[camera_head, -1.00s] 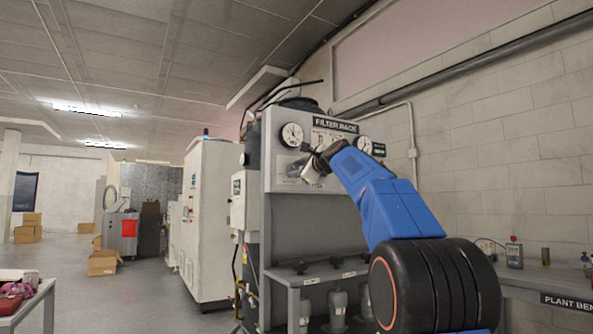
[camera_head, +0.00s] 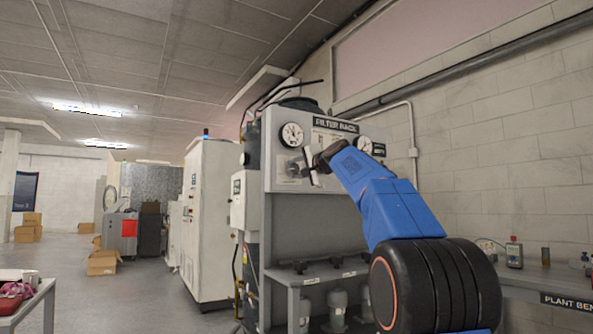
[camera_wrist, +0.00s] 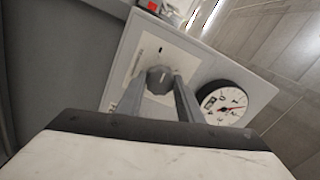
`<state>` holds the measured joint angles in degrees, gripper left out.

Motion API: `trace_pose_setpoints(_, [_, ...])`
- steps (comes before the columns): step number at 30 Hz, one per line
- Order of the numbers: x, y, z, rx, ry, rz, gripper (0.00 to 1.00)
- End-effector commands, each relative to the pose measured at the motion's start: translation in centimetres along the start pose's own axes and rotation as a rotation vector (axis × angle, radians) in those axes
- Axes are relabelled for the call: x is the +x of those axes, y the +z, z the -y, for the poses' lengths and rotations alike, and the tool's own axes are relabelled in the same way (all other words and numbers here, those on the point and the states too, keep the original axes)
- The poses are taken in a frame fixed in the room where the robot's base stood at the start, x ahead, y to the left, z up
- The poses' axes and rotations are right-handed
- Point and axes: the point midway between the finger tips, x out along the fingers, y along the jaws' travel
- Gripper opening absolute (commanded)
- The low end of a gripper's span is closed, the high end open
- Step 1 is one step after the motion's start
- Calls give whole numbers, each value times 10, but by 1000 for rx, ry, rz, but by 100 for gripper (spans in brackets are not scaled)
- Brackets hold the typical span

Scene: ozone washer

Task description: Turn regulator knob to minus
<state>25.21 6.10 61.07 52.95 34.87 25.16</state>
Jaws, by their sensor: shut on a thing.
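The regulator knob (camera_wrist: 159,79) is a dark grey knob on a pale plate (camera_wrist: 185,70) on the filter rack's front panel. In the wrist view the two fingers of my gripper (camera_wrist: 160,90) stand on either side of it, shut on it. In the head view my gripper (camera_head: 308,168) reaches the panel below the left gauge, and the knob (camera_head: 294,169) shows just left of the fingers. A round gauge (camera_wrist: 223,103) with a red needle is beside the knob in the wrist view. The markings around the knob are too small to read.
The filter rack (camera_head: 278,190) has a second gauge (camera_head: 365,144) at its right and a lower shelf (camera_head: 320,274) with several grey canisters beneath. A white cabinet (camera_head: 208,220) stands to the left. A plant bench (camera_head: 555,290) is at the right. Open floor lies at left.

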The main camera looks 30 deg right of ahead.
Motion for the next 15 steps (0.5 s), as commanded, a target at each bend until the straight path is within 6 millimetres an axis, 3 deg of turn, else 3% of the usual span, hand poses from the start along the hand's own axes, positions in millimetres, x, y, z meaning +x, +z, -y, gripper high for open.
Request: trace_pose_setpoints(15, [0, 1, -3, -466, 3, 4, 11])
